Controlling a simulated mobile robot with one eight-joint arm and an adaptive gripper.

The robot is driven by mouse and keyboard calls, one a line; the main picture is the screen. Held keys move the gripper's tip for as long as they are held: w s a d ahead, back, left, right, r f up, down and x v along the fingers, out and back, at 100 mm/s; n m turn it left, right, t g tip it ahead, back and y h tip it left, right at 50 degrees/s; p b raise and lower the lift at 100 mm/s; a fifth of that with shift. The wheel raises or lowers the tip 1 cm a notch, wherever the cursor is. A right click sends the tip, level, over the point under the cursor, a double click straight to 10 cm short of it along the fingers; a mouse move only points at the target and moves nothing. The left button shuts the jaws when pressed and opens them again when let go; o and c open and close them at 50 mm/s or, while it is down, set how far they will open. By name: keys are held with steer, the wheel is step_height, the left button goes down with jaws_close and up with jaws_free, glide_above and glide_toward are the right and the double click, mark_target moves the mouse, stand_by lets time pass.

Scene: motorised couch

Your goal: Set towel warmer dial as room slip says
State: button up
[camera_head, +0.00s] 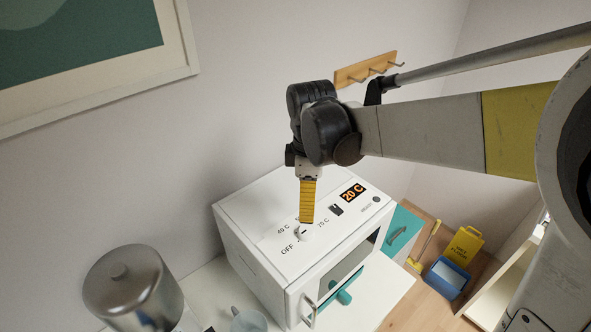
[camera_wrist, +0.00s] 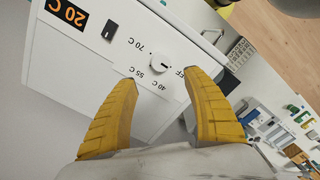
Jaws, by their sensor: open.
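The towel warmer (camera_head: 262,220) is a white box with a dial and an orange display on its top panel. The display (camera_head: 352,192) reads 20 C. The white dial (camera_head: 303,232) shows in the wrist view (camera_wrist: 148,53), with OFF, 40 C, 55 C and 70 C printed around it. A small dark mark on the dial lies on the side towards OFF. My gripper (camera_head: 306,221) points down over the panel, by the dial. In the wrist view its yellow fingers (camera_wrist: 162,79) are apart and empty, with the dial beyond their tips. I see no readable room slip.
A metal canister (camera_head: 130,288) and a cup (camera_head: 248,320) stand left of the warmer. A wooden hook rail (camera_head: 365,70) is on the wall behind. A yellow sign (camera_head: 464,245) and a blue bin (camera_head: 446,278) are to the right.

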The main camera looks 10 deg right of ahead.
mark_target(306, 230)
step_height(306, 230, down, 11)
steer(key=shift+s+r, duration=0.1)
steer(key=shift+r, duration=0.1)
steer(key=shift+c, duration=0.2)
steer(key=c, duration=1.2)
